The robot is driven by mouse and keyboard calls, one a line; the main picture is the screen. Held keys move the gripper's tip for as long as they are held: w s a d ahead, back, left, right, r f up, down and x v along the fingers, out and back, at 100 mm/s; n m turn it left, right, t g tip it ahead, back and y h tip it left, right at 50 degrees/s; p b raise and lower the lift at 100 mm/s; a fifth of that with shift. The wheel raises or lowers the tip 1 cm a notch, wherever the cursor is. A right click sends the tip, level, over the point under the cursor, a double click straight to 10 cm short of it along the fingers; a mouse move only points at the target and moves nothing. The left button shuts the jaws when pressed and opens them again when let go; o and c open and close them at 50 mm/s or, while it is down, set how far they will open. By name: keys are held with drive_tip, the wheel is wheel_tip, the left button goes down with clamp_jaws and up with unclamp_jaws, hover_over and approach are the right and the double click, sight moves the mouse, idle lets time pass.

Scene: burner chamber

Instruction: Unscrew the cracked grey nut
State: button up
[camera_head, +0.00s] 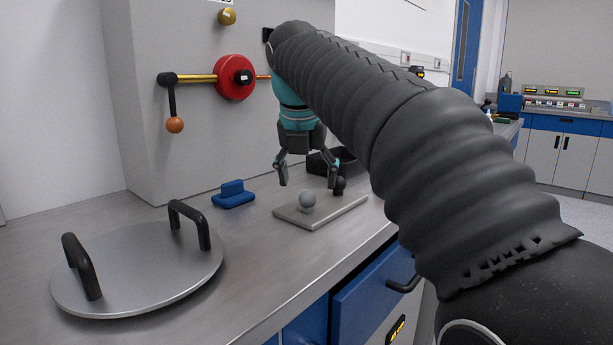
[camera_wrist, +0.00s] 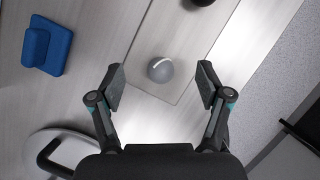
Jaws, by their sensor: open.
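A small round grey piece (camera_head: 308,200), the only thing here that fits the grey nut, sits on a flat grey plate (camera_head: 290,215) on the bench. In the wrist view the grey piece (camera_wrist: 160,69) has a pale curved line across it, perhaps the crack; no thread shows. My gripper (camera_head: 308,178) points down just above it, open and empty. In the wrist view the gripper's fingers (camera_wrist: 162,78) stand apart on either side of the piece, with gaps on both sides and no contact visible.
A black ball (camera_head: 339,185) stands close behind on the plate. A blue block (camera_head: 233,195) lies left, and a round metal lid (camera_head: 140,275) with two black handles lies front left. A red disc (camera_head: 235,77) on a brass rod is on the wall. A dark open box (camera_head: 345,160) stands behind.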

sight(306, 191)
drive_tip(key=m+h, duration=0.1)
drive_tip(key=m, duration=0.1)
drive_tip(key=m+g, duration=0.1)
drive_tip(key=m, duration=0.2)
drive_tip(key=shift+a+h, duration=0.1)
drive_tip(key=shift+h, duration=0.3)
drive_tip(key=m, duration=0.3)
drive_tip(key=m+g+h, duration=0.1)
drive_tip(key=m, duration=0.2)
drive_tip(key=shift+g, duration=0.3)
drive_tip(key=shift+f+b, duration=0.8)
drive_tip(key=shift+f, duration=1)
clamp_jaws()
